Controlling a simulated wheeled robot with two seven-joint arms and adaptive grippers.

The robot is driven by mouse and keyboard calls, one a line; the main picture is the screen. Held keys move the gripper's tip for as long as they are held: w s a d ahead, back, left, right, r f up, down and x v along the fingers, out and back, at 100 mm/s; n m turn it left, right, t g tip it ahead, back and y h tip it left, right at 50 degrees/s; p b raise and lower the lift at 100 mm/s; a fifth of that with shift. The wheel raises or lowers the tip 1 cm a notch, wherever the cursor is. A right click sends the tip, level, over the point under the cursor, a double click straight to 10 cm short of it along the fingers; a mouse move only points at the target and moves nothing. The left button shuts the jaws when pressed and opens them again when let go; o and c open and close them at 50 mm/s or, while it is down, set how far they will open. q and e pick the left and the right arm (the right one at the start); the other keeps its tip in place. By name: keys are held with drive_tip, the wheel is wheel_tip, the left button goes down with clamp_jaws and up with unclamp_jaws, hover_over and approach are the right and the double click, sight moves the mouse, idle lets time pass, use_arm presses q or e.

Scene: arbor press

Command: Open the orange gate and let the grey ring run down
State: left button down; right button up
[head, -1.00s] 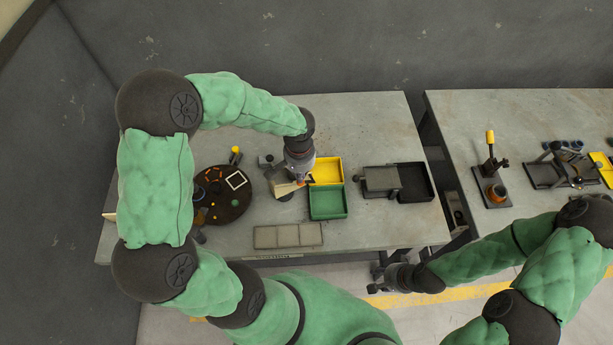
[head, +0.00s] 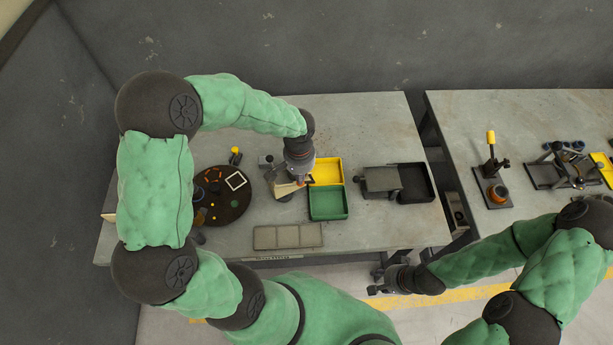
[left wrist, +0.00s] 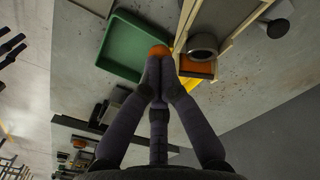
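In the left wrist view the grey ring (left wrist: 203,46) sits in a pale-walled chute (left wrist: 233,28), against the orange gate (left wrist: 197,68). An orange knob (left wrist: 160,51) shows at the tips of my left gripper (left wrist: 160,62), whose fingers have come together on it beside the chute. In the head view my left gripper (head: 300,181) is at the chute (head: 285,189), and my arm hides most of the gate and ring. My right gripper (head: 376,279) is empty in front of the bench, its fingers apart.
A yellow tray (head: 326,170) and a green tray (head: 328,203) stand right of the chute. A dark round turntable (head: 235,208) with small parts lies to the left. A grey sectioned plate (head: 288,236) lies in front. A black bin (head: 415,183) stands further right.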

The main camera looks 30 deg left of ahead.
use_arm(q)
drive_tip(key=shift+s+a+f+b, duration=0.15)
drive_tip(key=shift+s+f+b, duration=0.05)
drive_tip(key=shift+f+b, duration=0.4)
drive_tip(key=shift+s+a+f+b, duration=0.15)
drive_tip(key=shift+s+f+b, duration=0.05)
drive_tip(key=shift+f+b, duration=0.4)
drive_tip(key=shift+f, duration=0.1)
drive_tip(key=shift+f+b, duration=0.5)
drive_tip(key=shift+f, duration=0.15)
